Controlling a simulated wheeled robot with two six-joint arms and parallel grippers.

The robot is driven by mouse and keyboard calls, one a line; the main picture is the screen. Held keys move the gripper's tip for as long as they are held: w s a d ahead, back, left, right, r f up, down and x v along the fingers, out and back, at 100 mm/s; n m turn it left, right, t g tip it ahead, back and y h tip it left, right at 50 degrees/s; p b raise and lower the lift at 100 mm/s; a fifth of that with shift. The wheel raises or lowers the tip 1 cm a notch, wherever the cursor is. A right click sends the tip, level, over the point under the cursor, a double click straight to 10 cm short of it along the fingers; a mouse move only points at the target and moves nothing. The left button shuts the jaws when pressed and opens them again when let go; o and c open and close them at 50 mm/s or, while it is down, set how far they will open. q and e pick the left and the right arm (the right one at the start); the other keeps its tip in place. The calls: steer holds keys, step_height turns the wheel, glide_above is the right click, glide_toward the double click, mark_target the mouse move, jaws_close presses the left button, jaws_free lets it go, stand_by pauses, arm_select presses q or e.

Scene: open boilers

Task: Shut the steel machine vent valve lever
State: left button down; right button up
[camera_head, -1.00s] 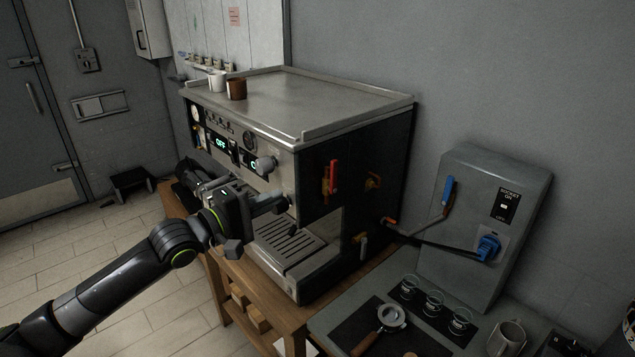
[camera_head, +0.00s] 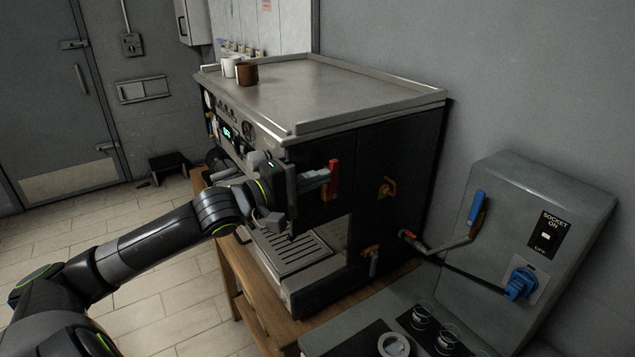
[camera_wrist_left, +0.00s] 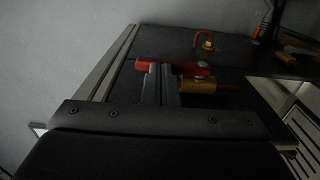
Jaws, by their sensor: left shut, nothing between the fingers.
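The steel machine (camera_head: 345,85) stands on a wooden table, its dark side panel facing me. A red lever (camera_head: 334,180) points upward on that panel near the front corner. In the left wrist view, the red lever (camera_wrist_left: 178,66) sits by a brass valve body (camera_wrist_left: 210,86). My left gripper (camera_head: 326,175) is shut and empty, its fingertips right beside the red lever. In the left wrist view, the fingers (camera_wrist_left: 160,75) are together and overlap the lever; I cannot tell if they touch it. My right gripper is not in view.
An orange handle (camera_head: 387,187) sits farther back on the same panel. A grey socket box (camera_head: 535,215) with a blue-handled lever (camera_head: 476,208) stands at the right. White and brown cups (camera_head: 247,74) stand on the machine's top.

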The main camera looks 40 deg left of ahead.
arm_select(q)
steer(key=shift+w+d+r+g+y+p, duration=0.25)
steer(key=shift+w+r+g+p, duration=0.4)
steer(key=shift+p, duration=1.05)
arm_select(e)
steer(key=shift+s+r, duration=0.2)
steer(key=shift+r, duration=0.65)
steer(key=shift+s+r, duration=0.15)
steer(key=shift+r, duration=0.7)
arm_select(q)
steer(key=shift+s+f, duration=0.1)
steer(key=shift+s, duration=0.05)
